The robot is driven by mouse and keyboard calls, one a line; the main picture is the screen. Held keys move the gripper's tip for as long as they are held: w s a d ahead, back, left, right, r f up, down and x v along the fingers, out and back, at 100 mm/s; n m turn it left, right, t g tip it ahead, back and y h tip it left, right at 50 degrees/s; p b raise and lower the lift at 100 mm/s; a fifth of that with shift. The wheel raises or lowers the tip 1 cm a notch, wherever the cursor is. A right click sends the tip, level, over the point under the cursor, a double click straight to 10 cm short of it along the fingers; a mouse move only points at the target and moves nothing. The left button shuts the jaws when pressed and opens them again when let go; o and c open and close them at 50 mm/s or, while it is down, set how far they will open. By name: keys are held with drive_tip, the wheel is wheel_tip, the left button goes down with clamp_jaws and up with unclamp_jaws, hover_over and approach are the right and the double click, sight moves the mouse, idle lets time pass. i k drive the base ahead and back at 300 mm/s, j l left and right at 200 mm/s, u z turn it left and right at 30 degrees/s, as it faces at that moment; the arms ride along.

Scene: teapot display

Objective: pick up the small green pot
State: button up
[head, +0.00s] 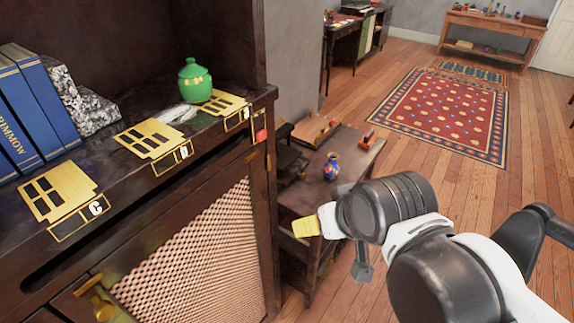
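The small green pot (195,83) stands upright on the dark cabinet's shelf, towards its right end. It is round, with a lid and knob and a small gold mark on its front. My gripper (333,246) is at the end of my arm, right of the cabinet and well apart from the pot. A yellow piece and a grey piece show at its end. Its fingers are not clear enough to tell whether they are open or shut. No object shows clearly in it.
Gold cut-out plates lie along the shelf (108,160), with lettered labels on its front edge. Blue books (38,105) and a speckled stone block (82,103) stand at left. A cabinet side panel rises beside the pot. A low table with a patterned vase (332,167) stands beyond the cabinet.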

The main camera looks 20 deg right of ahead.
sight(195, 81)
drive_tip(key=l+u, duration=0.35)
drive_tip(key=l, duration=0.2)
drive_tip(key=l+u, duration=0.4)
drive_tip(key=l, duration=0.15)
drive_tip(key=i, duration=0.05)
